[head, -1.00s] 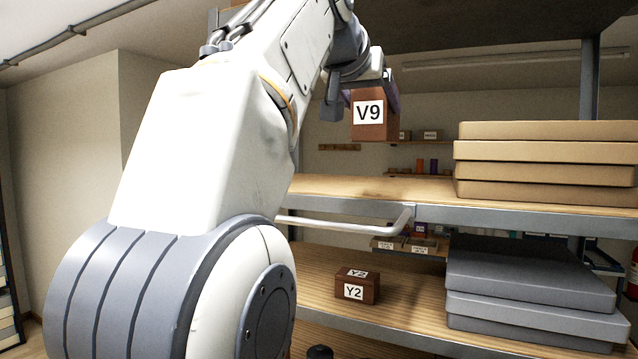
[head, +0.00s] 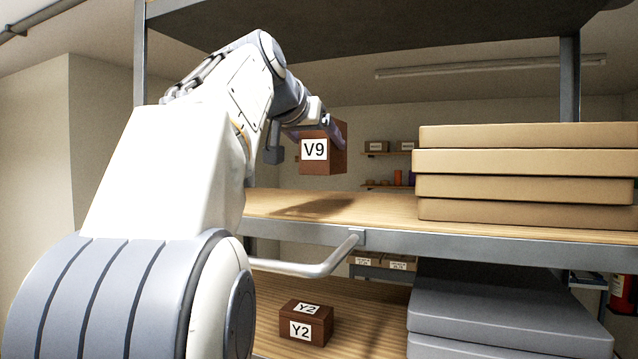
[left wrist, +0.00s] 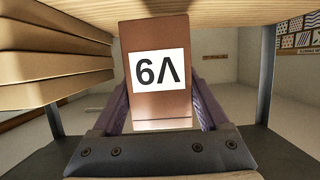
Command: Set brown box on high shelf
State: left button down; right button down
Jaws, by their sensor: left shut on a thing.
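A brown box labelled V9 (head: 322,165) is held by my left gripper (head: 322,132) above the upper shelf board (head: 375,209). A soft shadow lies on the board below it, and a gap shows between box and board. In the left wrist view the box (left wrist: 158,103) sits between the two fingers of the left gripper (left wrist: 160,112), its label upside down. A second brown box, labelled Y2 (head: 306,322), rests on the lower shelf board (head: 372,300). My right gripper is not in view.
A stack of tan flat boxes (head: 520,160) fills the right of the upper shelf. Grey flat boxes (head: 500,320) lie below it. A metal rail handle (head: 315,266) sticks out at the shelf's front edge. The board left of the tan stack is clear.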

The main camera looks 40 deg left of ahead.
pick_arm(q)
jog(key=shift+w+a+f, duration=0.15)
jog(key=shift+a+f, duration=0.65)
jog(key=shift+f, duration=0.35)
jog(key=shift+w+a+f, duration=0.2)
jog(key=shift+a+f, duration=0.65)
jog(key=shift+f, duration=0.35)
jog(key=shift+w+a+f, duration=0.15)
jog(key=shift+a+f, duration=0.65)
jog(key=shift+f, duration=0.35)
jog(key=shift+f, duration=0.1)
grip_release()
jog(key=shift+f, duration=0.1)
